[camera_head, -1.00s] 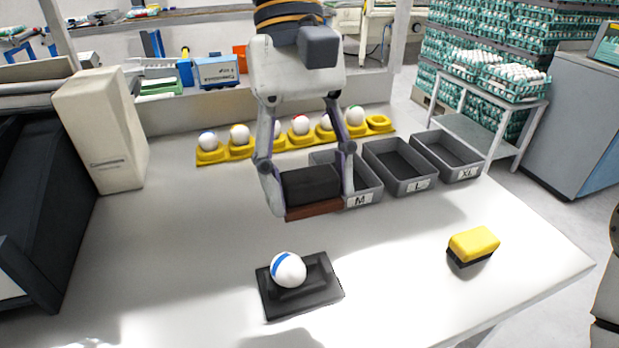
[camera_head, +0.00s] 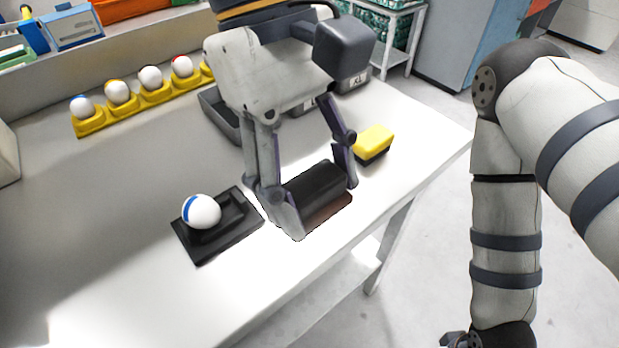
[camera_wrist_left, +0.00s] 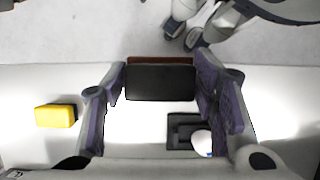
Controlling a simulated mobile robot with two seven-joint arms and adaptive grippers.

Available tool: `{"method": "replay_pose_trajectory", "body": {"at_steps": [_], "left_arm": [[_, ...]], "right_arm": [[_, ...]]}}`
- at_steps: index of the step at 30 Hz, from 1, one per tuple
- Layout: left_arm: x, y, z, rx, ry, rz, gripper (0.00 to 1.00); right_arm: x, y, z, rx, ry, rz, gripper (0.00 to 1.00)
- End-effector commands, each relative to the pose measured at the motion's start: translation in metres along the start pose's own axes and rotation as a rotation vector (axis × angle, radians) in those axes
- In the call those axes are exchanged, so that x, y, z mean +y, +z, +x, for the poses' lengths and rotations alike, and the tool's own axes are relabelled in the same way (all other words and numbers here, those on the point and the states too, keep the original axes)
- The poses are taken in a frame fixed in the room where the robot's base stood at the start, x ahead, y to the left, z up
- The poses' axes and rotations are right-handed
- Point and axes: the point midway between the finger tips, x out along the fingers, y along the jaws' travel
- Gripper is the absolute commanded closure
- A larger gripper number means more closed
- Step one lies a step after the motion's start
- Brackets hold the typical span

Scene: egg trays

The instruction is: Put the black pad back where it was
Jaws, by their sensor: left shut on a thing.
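The black pad (camera_head: 316,186), a dark block with a reddish-brown face, is between the fingers of my left gripper (camera_head: 320,200). The gripper is shut on it and holds it by its two ends, near the table's front edge. In the left wrist view the pad (camera_wrist_left: 160,82) lies across the fingers; I cannot tell its exact height above the table. My right arm comes in at the right of the head view. Only a dark bit of my right gripper (camera_head: 462,340) shows at the bottom edge, so its fingers cannot be judged.
A black tray (camera_head: 196,250) with a white, blue-striped egg (camera_head: 202,211) lies left of the held pad. A yellow-and-black sponge (camera_head: 374,139) lies behind it to the right. Yellow holders (camera_head: 122,107) with eggs and grey bins (camera_head: 220,118) stand farther back. The table's front left is clear.

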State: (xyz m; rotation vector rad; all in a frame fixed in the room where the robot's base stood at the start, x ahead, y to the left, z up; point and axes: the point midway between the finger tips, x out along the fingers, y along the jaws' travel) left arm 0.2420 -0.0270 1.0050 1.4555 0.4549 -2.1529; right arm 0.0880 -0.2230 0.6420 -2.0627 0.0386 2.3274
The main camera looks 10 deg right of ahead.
Motion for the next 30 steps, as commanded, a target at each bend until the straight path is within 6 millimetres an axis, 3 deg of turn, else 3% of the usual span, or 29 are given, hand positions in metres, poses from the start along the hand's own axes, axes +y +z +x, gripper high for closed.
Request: {"method": "replay_pose_trajectory", "body": {"at_steps": [6, 10, 17, 22, 30], "left_arm": [[0.046, -0.066, 0.023, -0.019, -0.011, -0.004, 0.73], [0.059, -0.091, 0.040, -0.015, -0.008, -0.004, 0.73], [0.071, -0.110, 0.052, -0.008, -0.003, -0.002, 0.73], [0.071, -0.121, 0.077, -0.004, -0.003, 0.000, 0.73], [0.071, -0.121, 0.078, 0.000, 0.000, 0.001, 0.73]], "right_arm": [[0.001, 0.018, 0.021, -0.076, 0.003, 0.001, 0.60], [0.001, 0.025, 0.030, -0.106, 0.004, 0.001, 0.60], [0.001, 0.029, 0.035, -0.123, 0.005, 0.001, 0.60], [0.002, 0.031, 0.037, -0.130, 0.005, 0.001, 0.60], [0.002, 0.030, 0.036, -0.126, 0.005, 0.001, 0.60]]}}
